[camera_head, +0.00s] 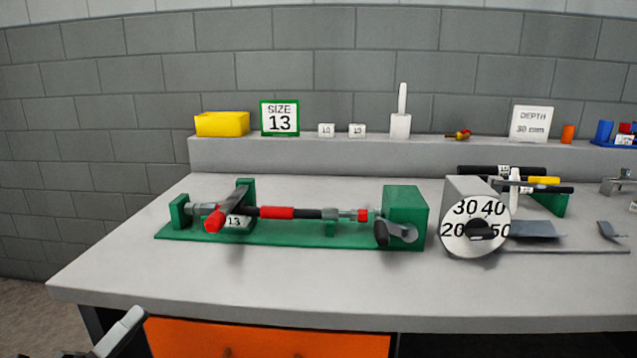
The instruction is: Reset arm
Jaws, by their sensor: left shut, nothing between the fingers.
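My left gripper (134,318) shows only in part at the lower left, in front of the bench's front edge and below its top. It is shut and empty, apart from everything on the bench. My right gripper is not in view. A green crimper fixture (290,236) stands on the bench, with a red and black hose (290,213) lying along it. A red-tipped lever (214,221) is at its left end, by a tag reading 13. A crank with a dark knob (381,233) is on the green block at its right end.
The grey bench top (250,290) is clear in front of the fixture. A dial (465,243) marked 20 to 50 stands to the right. A back ledge holds a yellow block (222,124), a SIZE 13 sign (280,118) and a DEPTH sign (532,123). An orange drawer (270,338) is below.

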